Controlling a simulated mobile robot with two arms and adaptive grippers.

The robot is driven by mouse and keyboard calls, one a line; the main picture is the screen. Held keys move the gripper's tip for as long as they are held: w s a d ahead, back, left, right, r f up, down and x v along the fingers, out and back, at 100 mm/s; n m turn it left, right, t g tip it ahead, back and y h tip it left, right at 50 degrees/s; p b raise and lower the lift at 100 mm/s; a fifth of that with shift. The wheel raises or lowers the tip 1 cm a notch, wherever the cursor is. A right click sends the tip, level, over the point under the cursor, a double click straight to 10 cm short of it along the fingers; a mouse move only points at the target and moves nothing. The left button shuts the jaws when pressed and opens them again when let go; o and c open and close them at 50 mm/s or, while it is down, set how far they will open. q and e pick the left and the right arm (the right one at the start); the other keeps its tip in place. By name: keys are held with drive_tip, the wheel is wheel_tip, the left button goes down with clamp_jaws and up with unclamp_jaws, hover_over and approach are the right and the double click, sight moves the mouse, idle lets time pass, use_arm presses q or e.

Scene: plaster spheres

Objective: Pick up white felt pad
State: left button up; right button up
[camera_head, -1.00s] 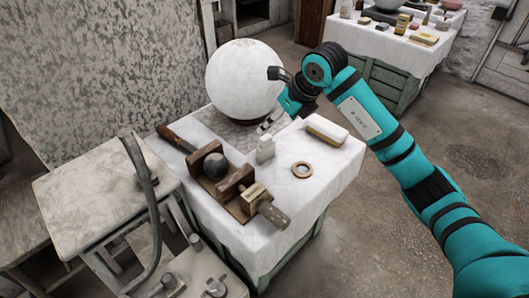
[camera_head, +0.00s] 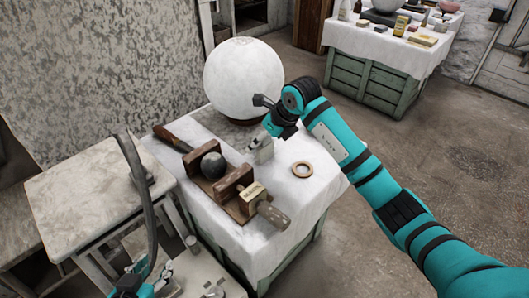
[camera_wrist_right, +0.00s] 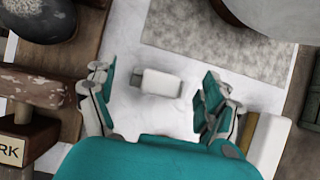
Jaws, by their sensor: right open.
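A small white block, which I take as the white felt pad (camera_wrist_right: 162,83), lies on the white cloth between the spread fingers of my right gripper (camera_wrist_right: 158,97) in the right wrist view. The fingers are open and apart from it on both sides. In the head view the pad (camera_head: 264,152) shows just below my right gripper (camera_head: 262,140), in front of the big white sphere (camera_head: 243,78). Teal parts of my left gripper (camera_head: 136,282) show at the bottom left edge of the head view, partly cut off; its jaws are unclear.
A wooden cradle (camera_head: 240,178) with a dark ball (camera_head: 213,166) and a labelled block stands left of the pad. A white and yellow block (camera_wrist_right: 270,145) lies close by my right gripper's fingers. A grey mat (camera_wrist_right: 215,40) lies beyond.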

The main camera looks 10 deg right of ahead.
drive_tip(key=c, duration=1.2)
drive_tip(key=shift+c, duration=0.3)
drive_tip(key=shift+r, duration=0.15)
